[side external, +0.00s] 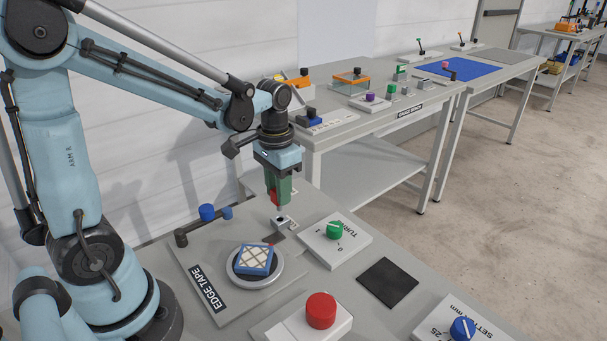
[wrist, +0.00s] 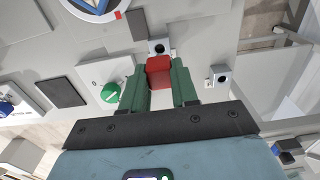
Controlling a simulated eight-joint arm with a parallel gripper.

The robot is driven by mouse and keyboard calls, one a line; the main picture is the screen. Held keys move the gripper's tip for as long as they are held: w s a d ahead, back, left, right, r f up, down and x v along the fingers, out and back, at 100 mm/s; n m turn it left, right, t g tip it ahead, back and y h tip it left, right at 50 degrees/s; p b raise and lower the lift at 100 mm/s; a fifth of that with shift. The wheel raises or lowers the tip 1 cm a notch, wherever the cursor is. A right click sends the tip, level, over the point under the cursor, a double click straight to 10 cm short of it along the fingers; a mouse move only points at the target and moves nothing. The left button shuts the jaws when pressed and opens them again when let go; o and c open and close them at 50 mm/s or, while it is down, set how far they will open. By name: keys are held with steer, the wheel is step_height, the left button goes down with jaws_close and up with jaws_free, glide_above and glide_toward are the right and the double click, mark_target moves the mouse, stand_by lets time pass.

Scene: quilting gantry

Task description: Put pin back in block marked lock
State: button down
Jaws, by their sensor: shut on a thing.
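My gripper (side external: 278,196) is shut on a red pin (side external: 273,195), pointing down above the bench. In the wrist view the pin's red head (wrist: 159,72) sits between the two green fingers. A small pale block with a dark hole (side external: 284,224) stands just below the fingertips. It also shows right beside the red head in the wrist view (wrist: 159,47). A second small block with a dark hole (wrist: 220,76) stands to the right in the wrist view. I can read no lock marking on either block. The pin's lower end is not clear.
A round plate (side external: 240,275) with a blue-edged quilted patch lies on the edge tape panel (side external: 200,305). A green TURN knob (side external: 334,230), a red button (side external: 321,310), a black pad (side external: 387,283) and a blue dial (side external: 462,329) stand nearby.

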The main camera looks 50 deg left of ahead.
steer(key=shift+f, duration=0.65)
steer(key=shift+f, duration=1.6)
stand_by(0.9)
steer(key=c, duration=0.8)
jaws_free()
step_height(320, 180, up, 12)
steer(key=shift+s, duration=0.1)
stand_by(0.4)
steer(key=shift+s+d+f+t, duration=0.3)
steer(key=shift+s+d+t, duration=0.55)
steer(key=shift+t, duration=0.3)
steer(key=shift+s+d+f+t, duration=0.3)
steer(key=shift+s+d+t, duration=0.35)
steer(key=shift+d+t, duration=0.45)
steer(key=shift+s+d+f+t, duration=0.3)
steer(key=shift+s+d+t, duration=0.5)
steer(key=shift+t, duration=0.45)
